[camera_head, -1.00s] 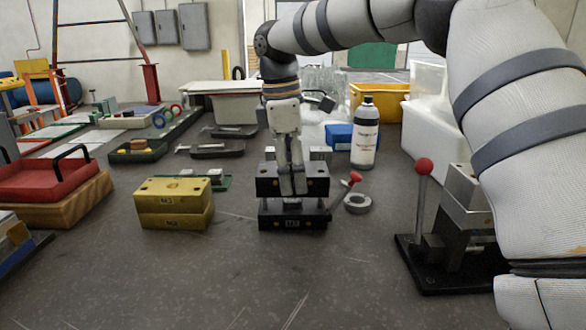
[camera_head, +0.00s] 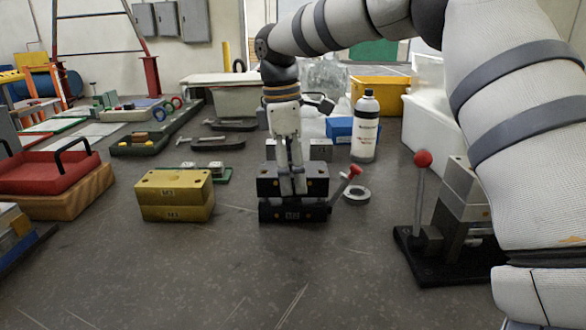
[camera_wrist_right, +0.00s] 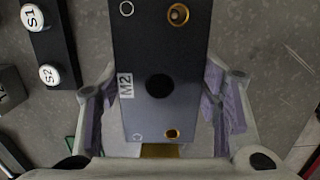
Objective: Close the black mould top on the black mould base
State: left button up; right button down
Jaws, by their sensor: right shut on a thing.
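The black mould top (camera_head: 268,183) is level above the black mould base (camera_head: 293,212) on the dark table. Their edges look nearly lined up; I cannot tell whether the faces fully touch. My right gripper (camera_head: 293,188) comes down from above and is shut on the black mould top. In the right wrist view the black mould top (camera_wrist_right: 158,55), marked M2, lies between the fingers of the gripper (camera_wrist_right: 160,112). The base is hidden under the top there. My left gripper is not in view.
A yellow mould (camera_head: 174,195) stands to the left. A red-knobbed lever (camera_head: 354,172) and a grey ring (camera_head: 356,194) are close at the right. A bottle (camera_head: 365,130) stands behind them. A lever press (camera_head: 440,240) is at the right. The front table is clear.

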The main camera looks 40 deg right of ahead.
jog(key=shift+f, duration=0.4)
dwell(0.3)
jog(key=shift+c, duration=2.3)
grip_release()
jog(key=shift+f, duration=0.1)
notch_tip(320, 180, up, 12)
jog(key=a, duration=0.1)
jog(key=shift+w, duration=0.45)
